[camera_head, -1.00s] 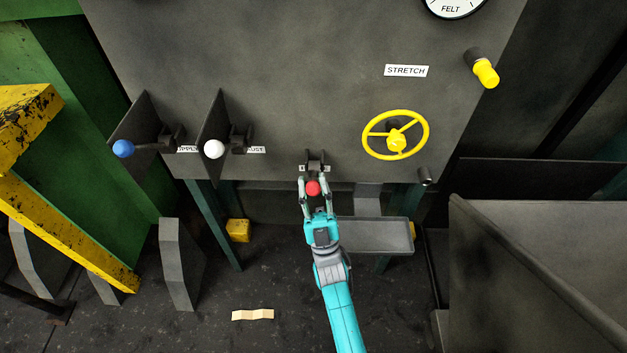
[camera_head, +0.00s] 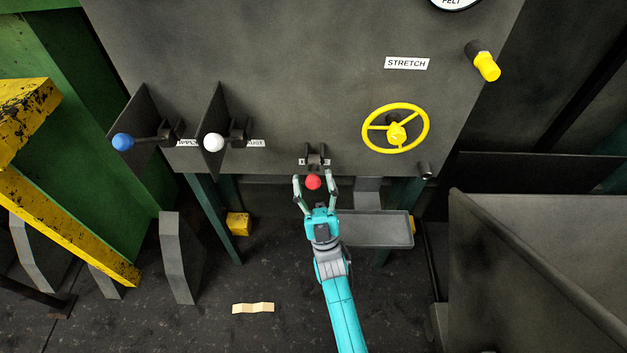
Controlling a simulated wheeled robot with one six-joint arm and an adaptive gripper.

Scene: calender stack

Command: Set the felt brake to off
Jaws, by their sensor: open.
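A red knob (camera_head: 313,182) sits on the end of a lever at the panel's lower edge, below a dark bracket (camera_head: 315,156). A small label by the bracket is mostly hidden, and I cannot read it. My gripper (camera_head: 315,178) is open, with one finger on each side of the red knob. Small gaps show between the fingers and the knob. The teal arm reaches up from below. I cannot tell from the picture which lever is the felt brake.
The grey panel (camera_head: 290,80) carries a blue-knobbed lever (camera_head: 123,142), a white-knobbed lever (camera_head: 213,142), a yellow handwheel (camera_head: 397,132) and a yellow knob (camera_head: 487,67). A grey tray (camera_head: 375,229) is right of my gripper. A yellow rail (camera_head: 70,230) stands at left.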

